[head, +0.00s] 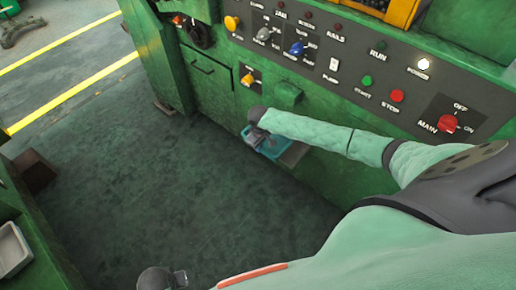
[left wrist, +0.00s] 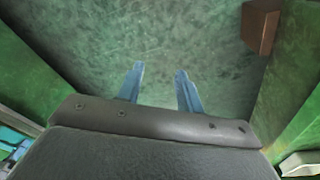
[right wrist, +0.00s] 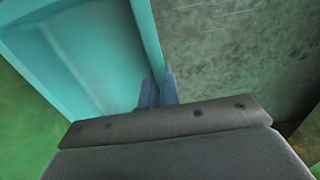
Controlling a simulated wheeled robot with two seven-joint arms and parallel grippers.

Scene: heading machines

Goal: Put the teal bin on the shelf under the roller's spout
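The teal bin (head: 270,148) is at the front of the green machine, below its control panel. My right gripper (head: 256,132) is over the bin's near left side and hides part of it. In the right wrist view the bin (right wrist: 85,60) fills the upper left, and my right gripper's fingers (right wrist: 158,90) are close together with the bin's wall between them. A grey shelf (head: 294,154) shows just right of the bin; I cannot tell whether the bin rests on it. A green spout-like box (head: 287,94) juts out above. My left gripper (left wrist: 160,85) is open and empty over the floor.
The control panel (head: 330,62) with buttons and switches runs above the bin. Dark green floor (head: 150,190) lies clear in the middle. A brown block (head: 35,170) and a pale tray (head: 12,250) are at the left.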

